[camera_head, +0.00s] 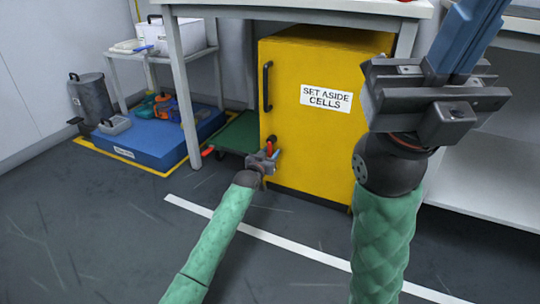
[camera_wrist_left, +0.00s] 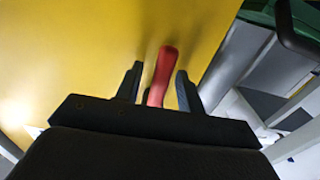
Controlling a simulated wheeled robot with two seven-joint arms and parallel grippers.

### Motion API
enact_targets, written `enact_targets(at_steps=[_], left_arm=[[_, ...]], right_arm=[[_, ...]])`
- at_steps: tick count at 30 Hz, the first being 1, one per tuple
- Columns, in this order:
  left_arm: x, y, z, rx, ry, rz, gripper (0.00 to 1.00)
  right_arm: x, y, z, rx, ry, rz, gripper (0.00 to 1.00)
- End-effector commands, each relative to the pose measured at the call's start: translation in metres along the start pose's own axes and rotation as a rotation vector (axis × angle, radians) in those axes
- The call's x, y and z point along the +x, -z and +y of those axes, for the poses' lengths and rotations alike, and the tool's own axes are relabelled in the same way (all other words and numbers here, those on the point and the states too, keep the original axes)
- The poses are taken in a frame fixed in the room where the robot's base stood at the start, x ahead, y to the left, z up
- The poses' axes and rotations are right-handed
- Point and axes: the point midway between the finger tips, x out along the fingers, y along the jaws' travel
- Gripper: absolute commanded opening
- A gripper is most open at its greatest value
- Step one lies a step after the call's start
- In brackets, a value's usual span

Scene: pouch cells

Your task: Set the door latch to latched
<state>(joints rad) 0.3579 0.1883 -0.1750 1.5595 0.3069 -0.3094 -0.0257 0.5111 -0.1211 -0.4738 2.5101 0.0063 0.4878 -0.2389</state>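The yellow cabinet door (camera_head: 310,140) carries a "SET ASIDE CELLS" label and looks closed. Its red latch handle (camera_head: 271,143) is low near the door's left edge, partly hidden by my left gripper (camera_head: 264,158). In the left wrist view, the red latch handle (camera_wrist_left: 163,75) stands between the two dark fingers of my left gripper (camera_wrist_left: 158,88). Gaps show on both sides of the handle, so the fingers are open around it. My right gripper (camera_head: 468,35) is raised at the upper right, its blue fingers together, with nothing seen between them.
A black door handle (camera_head: 267,87) is above the latch. A blue platform (camera_head: 150,138) with tools and a grey canister (camera_head: 92,97) are at the left. A red-orange tip (camera_head: 207,151) shows beside a green base. White shelving (camera_head: 480,165) is at the right. The front floor is clear.

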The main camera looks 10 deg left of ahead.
Motion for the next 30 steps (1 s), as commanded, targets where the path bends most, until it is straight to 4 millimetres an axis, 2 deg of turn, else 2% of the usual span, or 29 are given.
enact_targets(at_steps=[10, 11, 16, 30], left_arm=[[0.0008, -0.0001, 0.0001, 0.0, 0.0, 0.0, 0.38], [0.0008, -0.0001, 0.0001, 0.0, 0.0, 0.0, 0.34], [0.0008, -0.0001, 0.0, 0.0, 0.0, 0.0, 0.01], [0.0008, 0.0009, 0.0006, -0.011, 0.0, 0.0, 0.0]], right_arm=[[0.002, 0.001, -0.0008, 0.0, 0.0, 0.007, 0.0], [0.0015, 0.0009, -0.0008, 0.0, 0.001, 0.006, 0.0], [0.0006, 0.0007, -0.0008, 0.0, 0.001, 0.004, 0.0], [0.0012, -0.0021, -0.0001, 0.007, 0.004, -0.007, 0.0]])
